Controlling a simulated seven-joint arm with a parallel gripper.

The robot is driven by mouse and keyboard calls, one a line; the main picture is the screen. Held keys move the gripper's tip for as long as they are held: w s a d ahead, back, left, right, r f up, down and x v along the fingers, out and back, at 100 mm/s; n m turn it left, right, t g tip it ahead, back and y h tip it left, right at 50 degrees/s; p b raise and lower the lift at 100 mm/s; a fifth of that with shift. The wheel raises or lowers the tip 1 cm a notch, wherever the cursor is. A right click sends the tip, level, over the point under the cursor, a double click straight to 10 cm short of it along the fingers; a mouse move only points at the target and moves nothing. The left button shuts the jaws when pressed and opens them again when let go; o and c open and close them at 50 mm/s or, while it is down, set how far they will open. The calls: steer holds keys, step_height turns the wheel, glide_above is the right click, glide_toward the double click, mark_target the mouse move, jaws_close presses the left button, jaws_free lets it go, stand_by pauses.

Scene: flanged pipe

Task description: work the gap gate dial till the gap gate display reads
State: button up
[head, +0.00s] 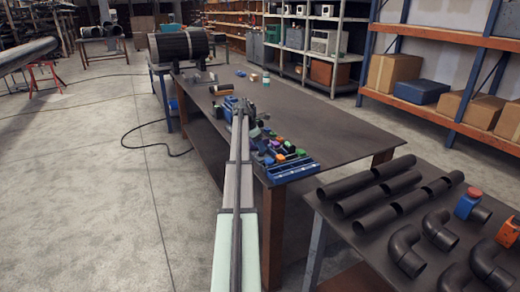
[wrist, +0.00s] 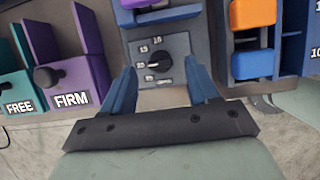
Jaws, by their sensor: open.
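A black dial (wrist: 160,62) sits on a grey plate with small printed numbers around it, in the middle of the wrist view. The numbers are too small to read surely, and no label shows that this is the gap gate dial. My gripper (wrist: 162,85) is open, with one blue finger on each side of the dial's plate. I cannot tell whether either finger touches the dial. In the head view my gripper (head: 242,104) is over the bench among small coloured blocks. I cannot make out a gap gate display in either view.
Purple blocks marked FIRM (wrist: 70,99) and green blocks marked FREE (wrist: 18,106) stand left of the dial. The dark bench (head: 310,115) has free room to the right; black pipes (head: 375,185) lie on a nearer table.

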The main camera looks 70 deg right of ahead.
steer(key=shift+x, duration=1.2)
steer(key=c, duration=1)
steer(key=shift+c, duration=0.2)
steer(key=shift+m, duration=0.3)
steer(key=m+g+y, duration=0.1)
steer(key=m, duration=0.2)
steer(key=shift+w+d, duration=0.1)
steer(key=shift+d, duration=0.05)
steer(key=m+y, duration=0.2)
steer(key=m, duration=0.3)
